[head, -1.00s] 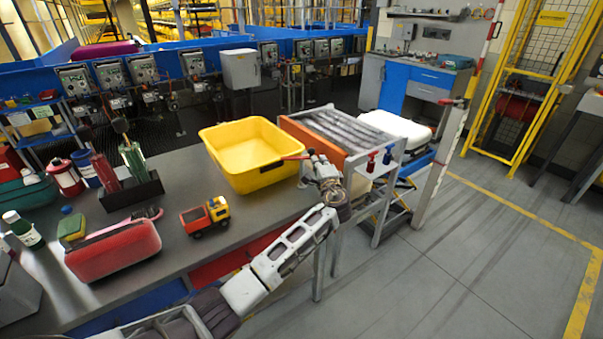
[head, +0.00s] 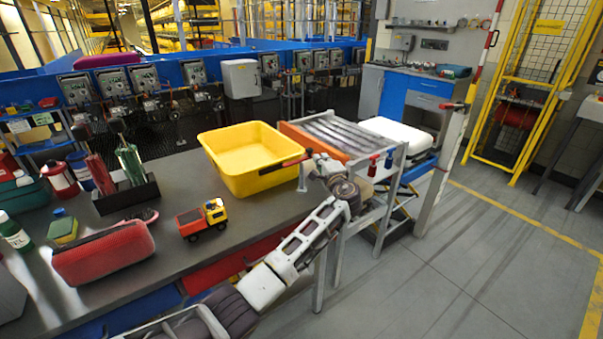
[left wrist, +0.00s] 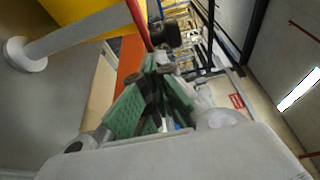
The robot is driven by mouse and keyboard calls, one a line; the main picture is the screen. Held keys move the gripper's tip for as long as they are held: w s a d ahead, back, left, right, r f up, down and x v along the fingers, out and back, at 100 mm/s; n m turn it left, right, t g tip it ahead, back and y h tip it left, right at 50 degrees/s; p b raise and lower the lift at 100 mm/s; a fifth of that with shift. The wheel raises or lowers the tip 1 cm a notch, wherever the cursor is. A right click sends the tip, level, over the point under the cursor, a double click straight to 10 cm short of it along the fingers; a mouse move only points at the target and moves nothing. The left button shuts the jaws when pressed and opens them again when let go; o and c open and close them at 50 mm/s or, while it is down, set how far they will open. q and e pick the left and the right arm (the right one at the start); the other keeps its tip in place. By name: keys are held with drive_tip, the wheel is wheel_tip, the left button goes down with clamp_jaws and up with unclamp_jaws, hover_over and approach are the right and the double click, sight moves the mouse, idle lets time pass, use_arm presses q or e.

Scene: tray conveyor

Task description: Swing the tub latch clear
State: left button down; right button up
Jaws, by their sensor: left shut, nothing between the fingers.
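The yellow tub (head: 236,168) stands on the grey table, and part of it shows at the top of the left wrist view (left wrist: 92,30). The latch is a red bar (head: 284,164) at the tub's near right rim. Its grey post (head: 302,178) stands beside the tub. In the left wrist view the red bar (left wrist: 139,20) ends near a dark knob (left wrist: 166,34), and the post (left wrist: 70,38) has a round foot. My left gripper (head: 314,157) is shut and empty at the bar's right end, its green fingertips (left wrist: 160,64) just below the knob. I cannot tell whether they touch.
A roller stand (head: 338,133) with an orange side is right of the tub. Small red and blue bottles (head: 373,165) stand on its shelf. A toy truck (head: 202,219), a red case (head: 104,252) and a dark bottle holder (head: 126,194) are on the table. The floor at right is clear.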

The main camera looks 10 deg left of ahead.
use_arm(q)
drive_tip(key=shift+w+a+r, duration=0.2)
drive_tip(key=shift+a+r, duration=0.05)
drive_tip(key=shift+r, duration=0.1)
idle(0.5)
drive_tip(key=shift+d+f, duration=0.1)
drive_tip(key=shift+d, duration=0.05)
